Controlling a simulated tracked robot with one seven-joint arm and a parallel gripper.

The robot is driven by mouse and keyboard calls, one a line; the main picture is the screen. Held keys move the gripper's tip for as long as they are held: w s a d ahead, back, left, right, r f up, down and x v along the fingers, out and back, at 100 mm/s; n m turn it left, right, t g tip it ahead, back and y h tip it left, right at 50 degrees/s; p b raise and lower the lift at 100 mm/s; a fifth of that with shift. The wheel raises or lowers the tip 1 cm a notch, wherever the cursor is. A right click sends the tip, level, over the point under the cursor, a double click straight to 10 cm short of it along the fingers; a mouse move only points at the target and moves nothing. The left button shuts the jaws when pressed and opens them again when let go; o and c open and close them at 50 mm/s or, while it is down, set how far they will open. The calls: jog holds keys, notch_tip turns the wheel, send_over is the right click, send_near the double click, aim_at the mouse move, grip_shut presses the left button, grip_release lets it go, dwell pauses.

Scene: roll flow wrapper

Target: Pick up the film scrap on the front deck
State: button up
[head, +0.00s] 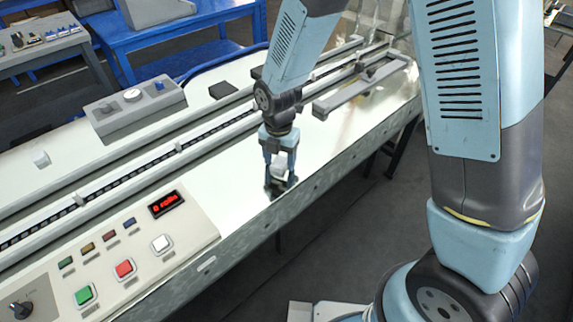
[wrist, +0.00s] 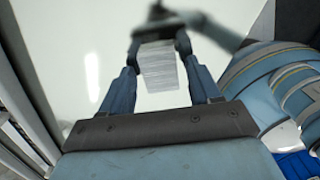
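The film scrap (wrist: 160,66) is a small pale grey, faintly striped piece. It sits between the two fingers of my gripper (wrist: 160,45) in the wrist view, and the fingertips meet its left and right sides. In the head view my gripper (head: 281,176) points down at the front deck (head: 225,190), with the whitish scrap (head: 281,171) between its fingers. The deck is glossy and mirrors the fingers just below them. I cannot tell whether the scrap still touches the deck.
The button panel (head: 125,255) with a red display is left of my gripper on the deck. The chain conveyor (head: 150,165) runs behind it. A grey bracket (head: 350,92) stands to the right. The deck's front edge is close to my gripper.

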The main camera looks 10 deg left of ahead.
jog(key=c, duration=0.9)
jog(key=shift+r, duration=0.1)
